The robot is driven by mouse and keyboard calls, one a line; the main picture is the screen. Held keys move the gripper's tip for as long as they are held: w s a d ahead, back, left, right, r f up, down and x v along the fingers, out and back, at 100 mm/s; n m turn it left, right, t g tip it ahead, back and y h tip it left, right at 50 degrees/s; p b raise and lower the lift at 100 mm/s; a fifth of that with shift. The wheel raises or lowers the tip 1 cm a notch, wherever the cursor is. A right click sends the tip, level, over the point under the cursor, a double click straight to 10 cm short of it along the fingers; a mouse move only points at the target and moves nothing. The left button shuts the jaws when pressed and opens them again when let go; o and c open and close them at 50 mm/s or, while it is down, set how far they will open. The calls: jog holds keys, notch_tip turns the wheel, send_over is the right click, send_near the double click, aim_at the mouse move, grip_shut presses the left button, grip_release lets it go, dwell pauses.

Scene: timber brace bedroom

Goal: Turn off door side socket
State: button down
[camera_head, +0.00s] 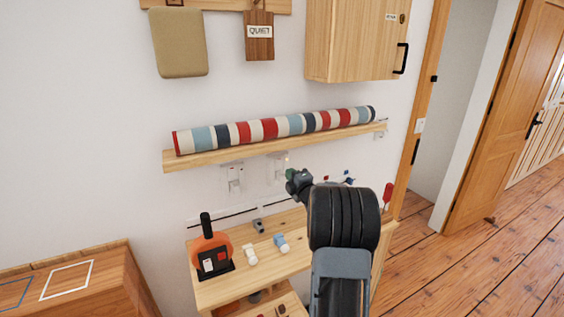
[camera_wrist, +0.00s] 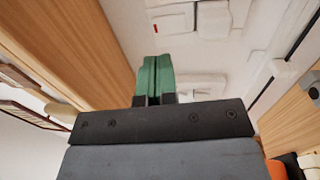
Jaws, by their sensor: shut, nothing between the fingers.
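Two white wall sockets sit under the shelf. The right one, on the door side (camera_head: 275,170), is partly hidden behind my gripper in the head view. The left one (camera_head: 234,178) shows clear of it. The wrist view is turned, with the door-side socket (camera_wrist: 178,20) at the top, bearing a small red mark, and the other socket (camera_wrist: 190,88) lower, partly behind the fingers. My gripper (camera_head: 292,176) has green fingers, shut and empty, beside the door-side socket. In the wrist view its fingertips (camera_wrist: 153,58) appear between the sockets. Contact with the wall cannot be told.
A wooden shelf (camera_head: 190,161) with a striped roll (camera_head: 270,128) hangs just above the sockets. The table (camera_head: 220,291) below holds an orange tool (camera_head: 210,250) and small items. A cabinet (camera_head: 350,40) hangs at upper right. Floor (camera_head: 480,255) is clear toward the door.

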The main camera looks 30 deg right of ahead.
aim_at(279, 161)
jog(key=w, duration=0.2)
jog(key=w+p, duration=0.1)
jog(key=w, duration=0.1)
jog(key=w+d+r+p, duration=0.1)
jog(key=w, duration=0.2)
